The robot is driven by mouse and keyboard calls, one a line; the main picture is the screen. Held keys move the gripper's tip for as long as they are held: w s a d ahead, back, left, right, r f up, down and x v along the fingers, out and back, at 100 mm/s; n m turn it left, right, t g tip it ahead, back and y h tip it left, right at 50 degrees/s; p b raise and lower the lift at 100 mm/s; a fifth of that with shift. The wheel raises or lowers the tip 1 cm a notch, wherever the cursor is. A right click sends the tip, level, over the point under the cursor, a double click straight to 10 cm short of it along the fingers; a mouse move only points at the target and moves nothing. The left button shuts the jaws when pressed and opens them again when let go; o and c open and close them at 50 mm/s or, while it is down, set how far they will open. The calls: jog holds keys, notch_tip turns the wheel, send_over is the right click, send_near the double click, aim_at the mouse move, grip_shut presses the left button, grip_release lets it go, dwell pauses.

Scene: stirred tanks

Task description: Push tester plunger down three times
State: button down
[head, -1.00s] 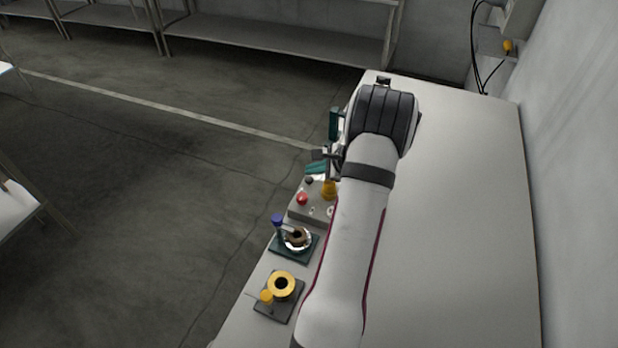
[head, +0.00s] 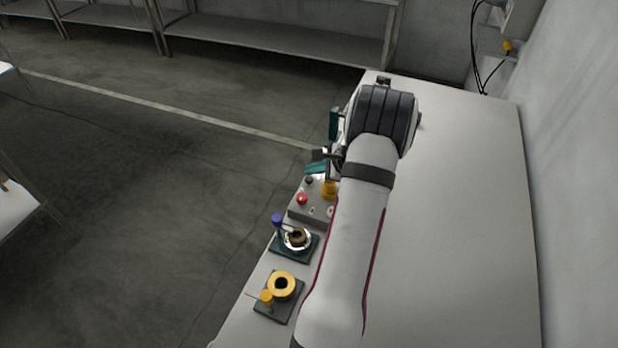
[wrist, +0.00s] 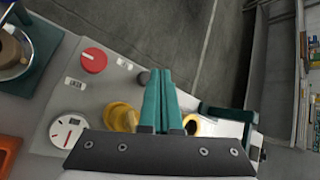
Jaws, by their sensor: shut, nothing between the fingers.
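My gripper (head: 317,168) has teal fingers held together. In the head view it is beside the far end of a grey control box (head: 308,211), partly hidden by my arm. In the wrist view the shut fingers (wrist: 158,88) have nothing between them and overlap the grey panel with a red knob (wrist: 93,60), a small dark knob (wrist: 143,78) and a yellow cup-like part (wrist: 120,115). A teal bracket (wrist: 230,113) is to the right of the fingers; a teal upright (head: 334,123) shows in the head view. I cannot make out the plunger or whether the fingers touch anything.
Nearer on the bench's left edge are a teal-based stirred tank (head: 297,240) with a blue-capped post and a dark plate with a yellow ring (head: 282,285). The white bench (head: 460,220) is clear right of my arm. A wall (head: 580,180) bounds it.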

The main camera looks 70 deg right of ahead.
aim_at(313, 186)
jog(key=shift+f, duration=0.1)
jog(key=shift+f, duration=0.35)
jog(key=shift+f, duration=0.8)
dwell(1.1)
jog(key=shift+r, duration=1.2)
notch_tip(313, 186, up, 5)
dwell(0.6)
